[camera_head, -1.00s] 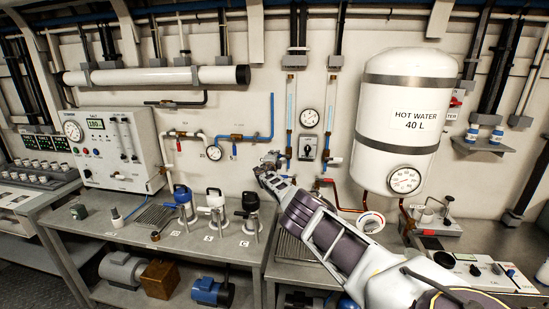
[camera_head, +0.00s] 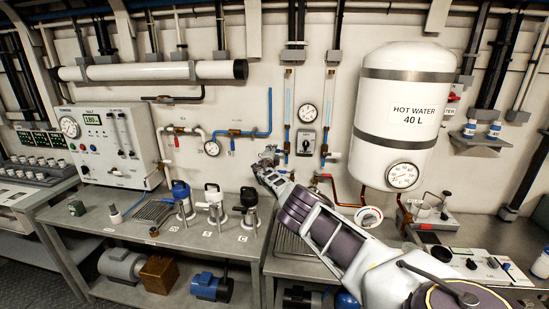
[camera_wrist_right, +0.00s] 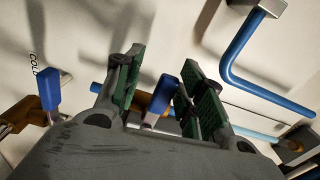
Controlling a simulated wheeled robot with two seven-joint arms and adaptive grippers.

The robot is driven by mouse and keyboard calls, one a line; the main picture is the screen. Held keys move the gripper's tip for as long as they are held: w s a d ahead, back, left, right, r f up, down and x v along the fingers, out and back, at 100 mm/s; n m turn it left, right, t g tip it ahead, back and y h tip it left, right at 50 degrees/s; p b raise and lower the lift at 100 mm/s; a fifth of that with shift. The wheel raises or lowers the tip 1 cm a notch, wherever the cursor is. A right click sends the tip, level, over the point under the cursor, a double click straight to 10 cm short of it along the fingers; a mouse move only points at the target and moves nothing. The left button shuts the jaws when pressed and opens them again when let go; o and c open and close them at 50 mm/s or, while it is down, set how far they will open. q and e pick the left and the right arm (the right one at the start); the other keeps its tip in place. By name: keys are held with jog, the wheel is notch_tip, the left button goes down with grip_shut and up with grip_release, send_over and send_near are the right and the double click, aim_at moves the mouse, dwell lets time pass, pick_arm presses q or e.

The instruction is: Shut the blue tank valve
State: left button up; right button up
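My right gripper (camera_head: 266,158) is at the end of the arm reaching in from the lower right, close to the wall pipes. In the right wrist view my right gripper (camera_wrist_right: 157,82) is open, with green pads on both fingers. A blue valve handle (camera_wrist_right: 156,112) shows between the fingers, in front of a brass body partly hidden by them. I cannot tell whether a finger touches it. A second blue handle (camera_wrist_right: 49,90) stands left of the fingers beside a COLD label (camera_wrist_right: 37,68). My left gripper is not in view.
A bent blue pipe (camera_wrist_right: 230,60) runs right of the fingers. Several handled items stand on the bench at left.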

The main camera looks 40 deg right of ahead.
jog(key=shift+r+m, duration=0.35)
jog(key=shift+m, duration=0.05)
